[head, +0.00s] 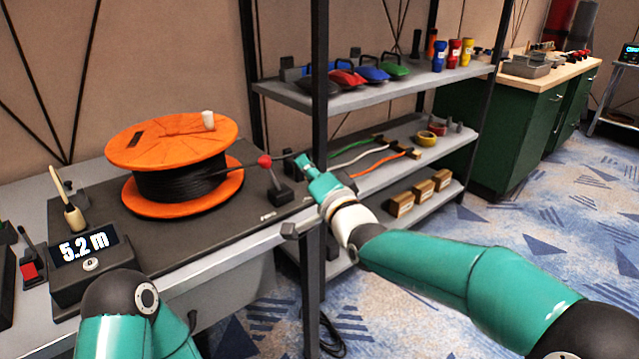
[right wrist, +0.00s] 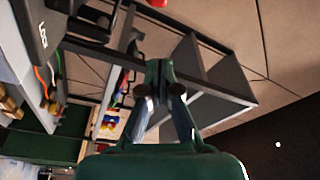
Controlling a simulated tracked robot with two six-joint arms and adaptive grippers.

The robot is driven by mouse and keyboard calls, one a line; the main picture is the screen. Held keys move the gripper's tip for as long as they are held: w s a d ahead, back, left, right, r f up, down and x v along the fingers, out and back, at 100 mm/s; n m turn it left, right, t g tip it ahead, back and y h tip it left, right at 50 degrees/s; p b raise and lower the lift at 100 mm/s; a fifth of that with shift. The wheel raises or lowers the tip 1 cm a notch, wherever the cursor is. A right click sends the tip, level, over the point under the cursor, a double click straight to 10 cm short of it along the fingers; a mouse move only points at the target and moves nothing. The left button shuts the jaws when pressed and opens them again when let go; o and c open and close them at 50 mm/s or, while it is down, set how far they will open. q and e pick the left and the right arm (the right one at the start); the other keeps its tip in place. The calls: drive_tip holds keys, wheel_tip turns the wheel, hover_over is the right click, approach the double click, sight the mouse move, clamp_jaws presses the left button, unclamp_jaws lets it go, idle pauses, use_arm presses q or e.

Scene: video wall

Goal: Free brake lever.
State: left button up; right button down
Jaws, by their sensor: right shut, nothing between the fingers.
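The brake lever has a red knob (head: 265,161) on a short stem, which slants down to a dark base block (head: 282,194) on the bench mat.
An orange cable reel (head: 172,140) with black cable stands left of the lever. A length display (head: 82,250) reading 5.2 m sits at front left. A shelf rack (head: 380,95) with a dark upright post (head: 319,60) stands close to my right gripper.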

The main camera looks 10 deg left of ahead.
drive_tip(key=shift+v, duration=2.75)
drive_tip(key=shift+w+d, duration=0.1)
drive_tip(key=shift+w, duration=0.05)
drive_tip(key=w+d+f+m+h, duration=0.35)
drive_tip(key=d+f, duration=0.65)
drive_tip(key=f, duration=0.5)
drive_tip(key=s+d+f+g+h, duration=0.2)
drive_tip(key=d+f, duration=0.2)
drive_tip(key=f, duration=0.5)
drive_tip(key=s+d+f+g+h, duration=0.1)
drive_tip(key=s+d+f+g, duration=0.15)
drive_tip(key=f, duration=0.55)
drive_tip(key=s+d+f+g+h, duration=0.1)
drive_tip(key=s+d+f+g, duration=0.1)
drive_tip(key=s+f, duration=0.45)
drive_tip(key=s+d+f+g, duration=0.3)
drive_tip(key=s+f, duration=0.3)
drive_tip(key=f, duration=0.1)
drive_tip(key=s+a+f+n+g, duration=0.1)
drive_tip(key=s+f+n+g, duration=0.2)
drive_tip(key=s, duration=0.6)
drive_tip(key=s+f+n+g, duration=0.2)
drive_tip(key=s+n+g, duration=0.1)
drive_tip(key=s, duration=0.7)
wheel_tip(320, 180, up, 27)
drive_tip(key=p, duration=2.7)
drive_tip(key=shift+w+n, duration=0.3)
drive_tip(key=shift+n, duration=0.05)
